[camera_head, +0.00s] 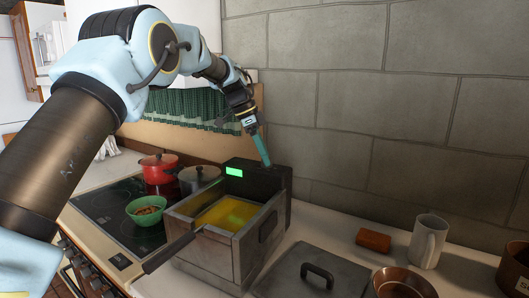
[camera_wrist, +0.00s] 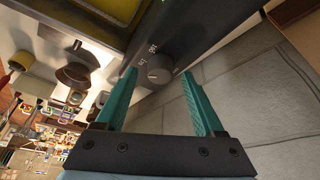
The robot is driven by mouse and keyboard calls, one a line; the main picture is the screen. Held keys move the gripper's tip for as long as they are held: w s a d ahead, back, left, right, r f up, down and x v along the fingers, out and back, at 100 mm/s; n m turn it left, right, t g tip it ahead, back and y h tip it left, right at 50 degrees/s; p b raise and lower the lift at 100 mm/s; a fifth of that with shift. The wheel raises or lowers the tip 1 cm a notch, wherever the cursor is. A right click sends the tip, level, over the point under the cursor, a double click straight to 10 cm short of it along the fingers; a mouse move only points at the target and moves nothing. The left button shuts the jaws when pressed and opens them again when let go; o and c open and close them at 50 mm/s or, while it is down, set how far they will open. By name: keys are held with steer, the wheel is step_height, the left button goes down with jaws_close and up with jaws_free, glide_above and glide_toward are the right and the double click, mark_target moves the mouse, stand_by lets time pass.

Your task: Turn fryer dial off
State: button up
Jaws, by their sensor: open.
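The fryer (camera_head: 223,250) is a grey metal box on the counter with yellow oil inside and a dark control box (camera_head: 262,183) at its back. A lit green display (camera_head: 234,172) shows on the control box. In the wrist view the grey round dial (camera_wrist: 159,70) sits on the dark panel, with small white markings beside it. My gripper (camera_wrist: 160,88) is open, its two teal fingers on either side of the dial in that view; I cannot tell if they touch it. In the head view my gripper (camera_head: 266,162) reaches down to the control box top, and the dial is hidden.
A dark lid (camera_head: 310,275), a brown block (camera_head: 373,240), a white mug (camera_head: 428,241) and a brown bowl (camera_head: 402,283) stand right of the fryer. A green bowl (camera_head: 146,210), red pot (camera_head: 159,170) and grey pot (camera_head: 199,180) are on the stove at left. A stone wall (camera_head: 330,110) rises behind.

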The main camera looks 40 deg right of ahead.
steer(key=shift+s+d+f, duration=0.1)
steer(key=shift+f, duration=0.2)
jaws_close()
stand_by(0.5)
